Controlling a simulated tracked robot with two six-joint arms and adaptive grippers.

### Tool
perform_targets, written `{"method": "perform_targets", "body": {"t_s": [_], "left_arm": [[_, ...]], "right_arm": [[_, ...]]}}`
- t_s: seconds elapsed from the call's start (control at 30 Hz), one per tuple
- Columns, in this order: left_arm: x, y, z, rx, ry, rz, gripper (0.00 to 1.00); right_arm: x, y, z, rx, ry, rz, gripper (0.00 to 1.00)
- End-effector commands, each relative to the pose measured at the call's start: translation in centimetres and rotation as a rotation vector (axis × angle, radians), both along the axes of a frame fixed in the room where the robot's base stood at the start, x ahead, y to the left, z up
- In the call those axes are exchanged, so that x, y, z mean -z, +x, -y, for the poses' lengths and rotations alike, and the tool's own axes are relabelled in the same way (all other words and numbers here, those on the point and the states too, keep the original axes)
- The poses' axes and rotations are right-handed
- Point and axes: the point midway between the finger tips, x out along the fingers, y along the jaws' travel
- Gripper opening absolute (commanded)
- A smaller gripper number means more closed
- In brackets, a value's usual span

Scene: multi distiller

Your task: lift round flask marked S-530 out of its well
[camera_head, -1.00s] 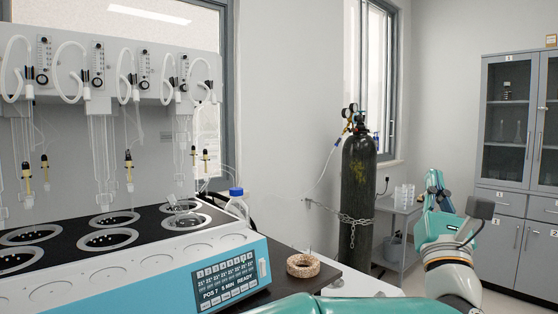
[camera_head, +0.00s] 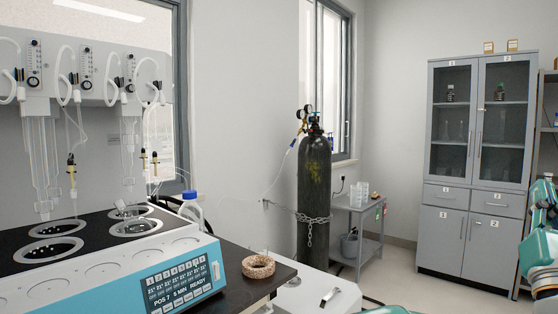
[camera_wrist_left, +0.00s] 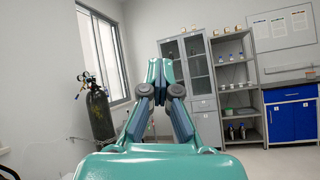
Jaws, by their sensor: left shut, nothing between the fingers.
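The multi distiller (camera_head: 110,275) stands at the left of the head view, with a blue front panel and round wells in its black top. A small clear glass piece shows at the rear well (camera_head: 130,212); I cannot tell what it is. No mark S-530 is readable, and I cannot pick out that flask. My left gripper (camera_head: 545,192) is at the far right edge of the head view, well away from the distiller. In the left wrist view its fingers (camera_wrist_left: 156,68) meet at the tips, empty, facing the grey cabinet. My right gripper is not in view.
A cork ring (camera_head: 258,266) lies on the dark bench right of the distiller. A blue-capped bottle (camera_head: 190,207) stands behind the distiller. A chained black gas cylinder (camera_head: 314,190), a small side table (camera_head: 358,222) and a grey cabinet (camera_head: 472,235) stand beyond. Floor before the cabinet is clear.

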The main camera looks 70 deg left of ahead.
Motion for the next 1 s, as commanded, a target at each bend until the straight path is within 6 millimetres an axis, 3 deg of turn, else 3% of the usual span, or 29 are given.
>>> {"method": "perform_targets", "body": {"t_s": [0.33,1.0], "left_arm": [[0.00,0.47,1.05,0.020,0.000,0.000,0.00],[0.01,0.48,0.24,0.017,0.000,0.001,0.00]], "right_arm": [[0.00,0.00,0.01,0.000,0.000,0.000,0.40],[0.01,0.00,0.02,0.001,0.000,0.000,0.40]]}}
